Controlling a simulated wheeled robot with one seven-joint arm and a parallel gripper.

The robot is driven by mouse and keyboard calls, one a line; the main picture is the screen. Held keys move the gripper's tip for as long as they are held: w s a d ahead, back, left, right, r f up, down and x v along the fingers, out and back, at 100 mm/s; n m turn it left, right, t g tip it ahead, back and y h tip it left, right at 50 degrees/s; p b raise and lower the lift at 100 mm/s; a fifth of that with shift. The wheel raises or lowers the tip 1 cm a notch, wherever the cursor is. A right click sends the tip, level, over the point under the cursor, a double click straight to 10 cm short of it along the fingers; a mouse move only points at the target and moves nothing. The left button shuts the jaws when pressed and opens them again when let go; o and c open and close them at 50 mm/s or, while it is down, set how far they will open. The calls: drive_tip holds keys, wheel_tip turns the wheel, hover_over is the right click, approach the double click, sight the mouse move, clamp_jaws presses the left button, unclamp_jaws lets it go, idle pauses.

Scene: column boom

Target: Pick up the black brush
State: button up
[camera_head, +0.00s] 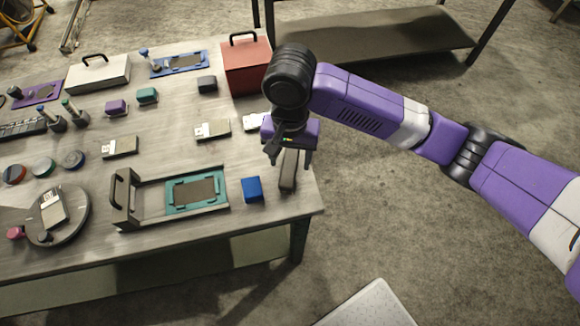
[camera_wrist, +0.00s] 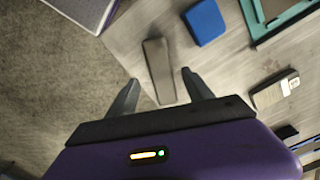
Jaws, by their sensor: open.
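A long, narrow, dark grey-black piece, which I take to be the black brush (camera_head: 289,172), lies flat near the table's right edge. In the wrist view the brush (camera_wrist: 158,68) lies lengthwise ahead of my gripper, its near end between the two fingertips in the picture. My gripper (camera_head: 290,161) points down over it with the fingers apart and nothing held; it also shows in the wrist view (camera_wrist: 160,77). No contact with the brush shows, and I cannot tell the exact height gap. The gripper hides part of the brush's far end in the head view.
A blue block (camera_head: 252,189) lies just left of the brush. A tray with a handle and a teal frame (camera_head: 222,205) is further left. A red toolbox (camera_head: 246,68) stands behind. The grey table (camera_head: 180,250) ends close to the brush's right, with open floor beyond.

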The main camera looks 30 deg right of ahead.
sight(289, 167)
wheel_tip(289, 167, down, 4)
drive_tip(key=shift+a+f, duration=0.1)
drive_tip(key=shift+c, duration=0.4)
clamp_jaws()
